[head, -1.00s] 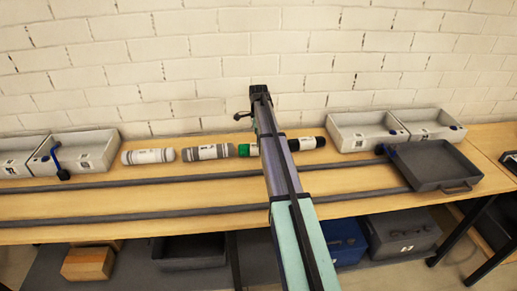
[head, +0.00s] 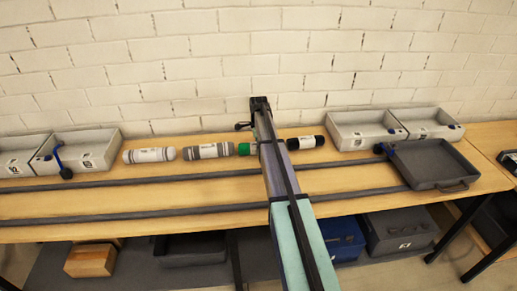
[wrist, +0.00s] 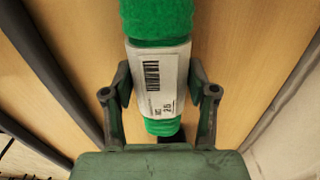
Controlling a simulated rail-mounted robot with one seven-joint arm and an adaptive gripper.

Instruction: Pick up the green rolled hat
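The green rolled hat (head: 244,149) lies on the wooden table in the head view, partly hidden behind my arm. In the wrist view the green roll (wrist: 158,20) runs up from the middle, with a white barcode label (wrist: 158,80) around it. My gripper (wrist: 161,85) is open, with one finger on each side of the labelled part. The fingertips are close to the roll's sides; I cannot tell whether they touch. The fingers are hidden in the head view.
A white roll (head: 149,155) and a grey roll (head: 208,151) lie left of the green one, a black roll (head: 307,142) to its right. Light bins (head: 365,145) stand at both ends, with a dark tray (head: 435,178) at right. Rails (head: 130,213) run along the table front.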

